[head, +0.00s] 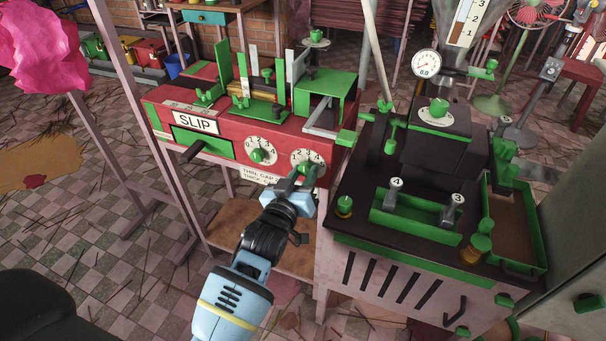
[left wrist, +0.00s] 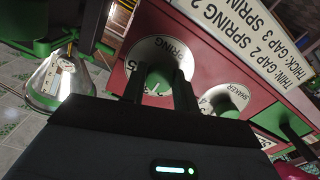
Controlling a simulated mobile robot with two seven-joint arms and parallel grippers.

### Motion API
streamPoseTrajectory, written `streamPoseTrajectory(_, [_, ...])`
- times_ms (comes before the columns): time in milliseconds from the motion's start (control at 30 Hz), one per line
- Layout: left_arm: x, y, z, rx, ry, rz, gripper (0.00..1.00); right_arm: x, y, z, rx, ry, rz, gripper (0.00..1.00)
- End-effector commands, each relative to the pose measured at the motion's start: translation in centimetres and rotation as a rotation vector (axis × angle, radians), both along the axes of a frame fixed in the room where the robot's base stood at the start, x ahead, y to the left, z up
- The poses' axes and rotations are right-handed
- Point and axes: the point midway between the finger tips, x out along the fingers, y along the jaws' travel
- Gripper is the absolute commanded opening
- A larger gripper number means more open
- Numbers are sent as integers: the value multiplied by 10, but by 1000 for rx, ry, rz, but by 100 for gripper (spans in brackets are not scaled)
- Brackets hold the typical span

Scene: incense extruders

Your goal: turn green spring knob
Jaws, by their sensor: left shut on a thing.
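The green spring knob (head: 306,167) sits on a white numbered dial at the right of the red machine's front panel. In the left wrist view the knob (left wrist: 159,77) shows in the middle of a dial marked SPRING. My left gripper (head: 299,178) reaches up to it from below, and its dark fingers (left wrist: 160,88) are shut on the knob, one on each side. The fingers hide part of the knob and dial. My right gripper is not in view.
A second green knob (head: 259,156) on the SHAKER dial is close on the left. A dark crank handle (head: 192,151) sticks out below the SLIP sign (head: 195,122). A dark-topped machine (head: 365,215) with green parts stands close on the right.

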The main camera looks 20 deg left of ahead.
Motion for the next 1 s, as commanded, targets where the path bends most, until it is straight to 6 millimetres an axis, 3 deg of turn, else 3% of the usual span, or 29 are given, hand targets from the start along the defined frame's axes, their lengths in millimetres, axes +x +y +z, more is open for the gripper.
streamPoseTrajectory(367, [0, 0, 1, 79, -2, 0, 7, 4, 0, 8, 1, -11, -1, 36])
streamPoseTrajectory(1000, [0, 2, 1, 518, -18, 0, 7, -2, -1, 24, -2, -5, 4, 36])
